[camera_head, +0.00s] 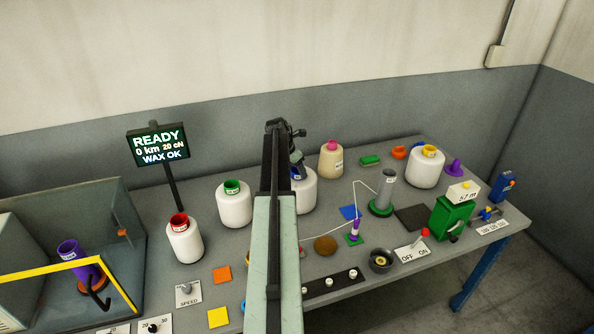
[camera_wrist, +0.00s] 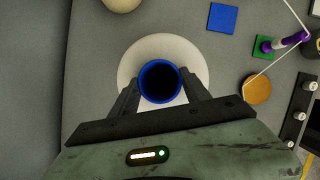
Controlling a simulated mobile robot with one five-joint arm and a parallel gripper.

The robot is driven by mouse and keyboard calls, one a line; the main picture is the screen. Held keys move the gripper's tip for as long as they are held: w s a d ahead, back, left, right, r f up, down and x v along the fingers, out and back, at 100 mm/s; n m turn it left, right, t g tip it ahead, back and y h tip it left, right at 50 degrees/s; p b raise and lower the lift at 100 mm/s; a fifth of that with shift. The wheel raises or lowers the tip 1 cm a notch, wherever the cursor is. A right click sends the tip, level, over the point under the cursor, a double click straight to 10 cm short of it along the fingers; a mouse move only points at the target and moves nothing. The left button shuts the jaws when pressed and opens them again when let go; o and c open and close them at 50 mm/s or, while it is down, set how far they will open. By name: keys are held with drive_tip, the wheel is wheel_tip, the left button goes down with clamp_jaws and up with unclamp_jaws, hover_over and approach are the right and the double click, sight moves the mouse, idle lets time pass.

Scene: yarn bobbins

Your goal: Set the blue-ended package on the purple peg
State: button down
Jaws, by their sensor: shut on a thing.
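The blue-ended package (camera_head: 305,196) is a white yarn body with a blue tube end, standing toward the back middle of the table, partly hidden by my arm. In the wrist view its open blue tube end (camera_wrist: 160,63) faces the camera. My gripper (camera_wrist: 160,92) is shut on the tube end, one finger on each side; in the head view it is mostly hidden behind my arm. I cannot tell whether the package touches the table. A purple tube-like peg (camera_head: 70,249) stands tilted on an orange disc in the left cabinet. A purple cone (camera_head: 454,168) sits at the back right.
White packages with green (camera_head: 234,207), red (camera_head: 184,241) and yellow (camera_head: 426,170) ends stand around, plus a cream one (camera_head: 331,161) with a pink top. A purple-and-white spindle (camera_head: 354,231) carries a thread. A yellow-edged bar (camera_head: 62,270) crosses the cabinet front.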

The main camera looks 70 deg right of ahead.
drive_tip(key=shift+f, duration=0.1)
drive_tip(key=shift+c, duration=2.2)
unclamp_jaws()
drive_tip(key=p+v, duration=0.7)
drive_tip(key=v, duration=0.1)
drive_tip(key=shift+f, duration=0.1)
